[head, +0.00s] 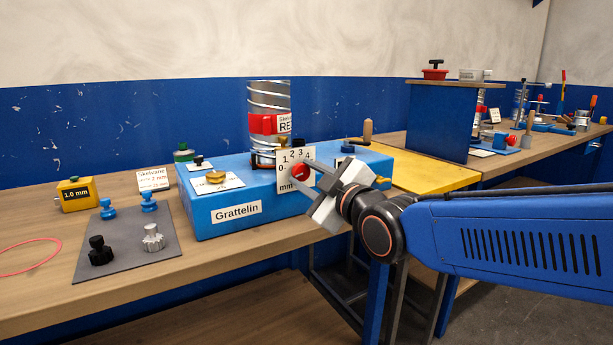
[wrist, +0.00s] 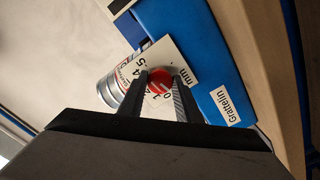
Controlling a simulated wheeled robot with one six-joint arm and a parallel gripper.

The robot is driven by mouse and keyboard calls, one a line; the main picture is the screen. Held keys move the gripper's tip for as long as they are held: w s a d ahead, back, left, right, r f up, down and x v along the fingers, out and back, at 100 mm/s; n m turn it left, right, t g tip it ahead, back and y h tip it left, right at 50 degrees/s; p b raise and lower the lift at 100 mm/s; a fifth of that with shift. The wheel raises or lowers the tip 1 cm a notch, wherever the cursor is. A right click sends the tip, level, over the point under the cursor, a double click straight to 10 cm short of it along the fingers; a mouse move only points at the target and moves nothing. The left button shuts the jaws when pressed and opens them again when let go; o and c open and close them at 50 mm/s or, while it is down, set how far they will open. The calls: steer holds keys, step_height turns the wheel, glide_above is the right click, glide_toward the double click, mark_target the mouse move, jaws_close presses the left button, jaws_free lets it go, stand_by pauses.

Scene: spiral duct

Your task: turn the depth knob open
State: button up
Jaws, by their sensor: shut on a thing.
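The depth knob (head: 302,172) is a red round knob on a white scale plate (head: 287,183) marked with numbers and "mm". The plate is on the front of the blue Grattelin machine (head: 205,215). My gripper (head: 306,178) reaches the knob from the right and is shut on it. In the wrist view the red knob (wrist: 160,80) sits between the two dark fingers, with a light line across its face. The fingers hide its sides and part of the scale, so I cannot tell the exact number it points to.
A spiral duct (head: 269,100) with a red band stands on the machine. A grey mat (head: 125,250) with blue, black and silver knobs lies to the left, near a yellow 1.0 mm block (head: 76,194). A yellow board (head: 425,172) lies behind my arm.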

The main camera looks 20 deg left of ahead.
steer(key=n, duration=0.4)
steer(key=shift+n, duration=0.3)
steer(key=n, duration=0.4)
steer(key=shift+n, duration=0.3)
steer(key=n, duration=0.4)
steer(key=shift+f, duration=0.1)
steer(key=shift+n, duration=1.9)
steer(key=o, duration=1.1)
steer(key=shift+c, duration=0.2)
